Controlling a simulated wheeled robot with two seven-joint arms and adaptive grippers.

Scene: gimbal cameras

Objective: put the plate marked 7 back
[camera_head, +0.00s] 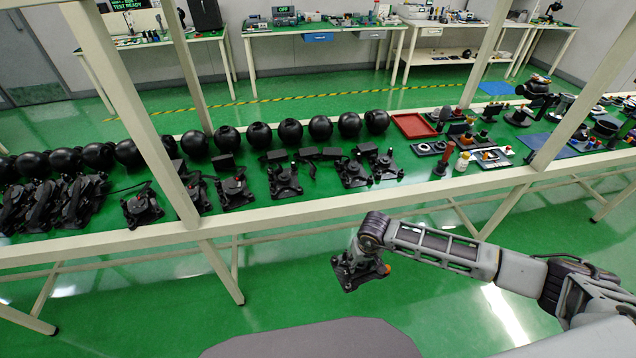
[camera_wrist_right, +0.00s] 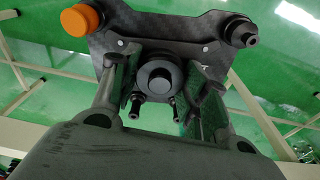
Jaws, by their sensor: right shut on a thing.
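My right gripper (camera_head: 364,254) is shut on a dark plate (camera_head: 349,279), held in the air in front of the long bench, below its front edge. In the right wrist view the plate (camera_wrist_right: 205,32) lies across the top, with an orange knob at one corner and dark posts. The right gripper's two fingers (camera_wrist_right: 165,85) are on either side of a round black part at the plate's middle. No number can be read on the held plate. Similar dark plates (camera_head: 284,181) stand in a row on the bench. My left gripper is not in view.
Black spheres (camera_head: 290,132) line the bench (camera_head: 330,205) behind the plates. Beige posts (camera_head: 150,130) rise from its front edge. A red tray (camera_head: 413,125) and small devices fill the right part. The green floor before the bench is clear.

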